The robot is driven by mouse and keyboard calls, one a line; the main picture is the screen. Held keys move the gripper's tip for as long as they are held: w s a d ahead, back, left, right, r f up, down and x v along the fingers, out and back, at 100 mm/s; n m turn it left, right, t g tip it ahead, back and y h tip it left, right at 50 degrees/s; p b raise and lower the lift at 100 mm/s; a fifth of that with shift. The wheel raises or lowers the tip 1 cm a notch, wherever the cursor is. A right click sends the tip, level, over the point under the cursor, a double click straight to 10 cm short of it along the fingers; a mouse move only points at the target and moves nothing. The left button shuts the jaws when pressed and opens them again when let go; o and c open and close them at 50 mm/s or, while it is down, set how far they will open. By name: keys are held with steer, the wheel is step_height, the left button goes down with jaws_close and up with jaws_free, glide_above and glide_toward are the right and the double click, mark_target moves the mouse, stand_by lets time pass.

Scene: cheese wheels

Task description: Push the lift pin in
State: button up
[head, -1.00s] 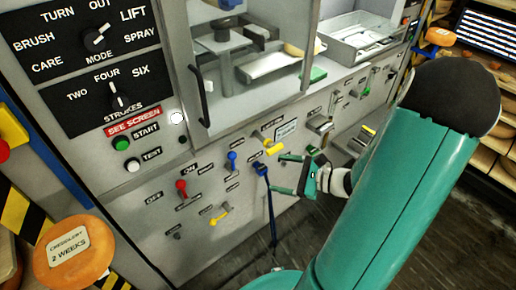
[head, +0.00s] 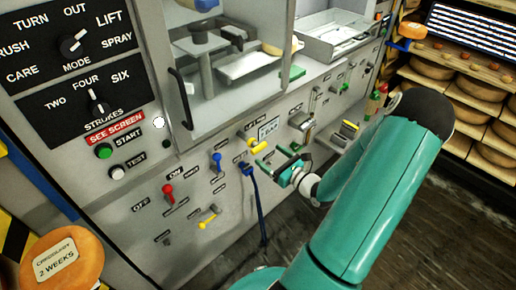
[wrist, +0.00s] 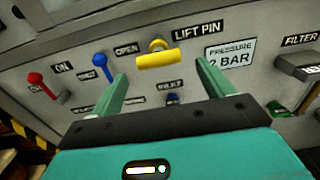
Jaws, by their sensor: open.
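The lift pin is a yellow T-shaped handle (wrist: 160,59) standing out from the grey panel, beside the LIFT PIN label (wrist: 199,29) in the wrist view. It also shows in the head view as a small yellow knob (head: 258,147). My gripper (wrist: 165,76) is open and empty. In the wrist view its two green fingers point at the panel, with the yellow handle ahead of and between them, a little above the tips. In the head view my gripper (head: 276,158) is just right of and below the handle. I cannot tell whether they touch.
A red lever (wrist: 42,84) and a blue lever (wrist: 102,66) stand left of the pin. A PRESSURE 2 BAR plate (wrist: 230,54) is to its right. A blue hose (head: 257,205) hangs below. A glazed cabinet is above; the floor (head: 420,215) at right is clear.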

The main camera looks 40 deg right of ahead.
mark_target(259, 148)
steer(key=w, duration=0.6)
steer(key=shift+w+a, duration=0.15)
steer(key=c, duration=1.4)
steer(key=shift+w+a, duration=0.1)
steer(key=shift+w, duration=3.1)
steer(key=o, duration=1.4)
steer(key=shift+w, duration=0.1)
steer(key=s, duration=1.4)
steer(key=shift+d, duration=0.2)
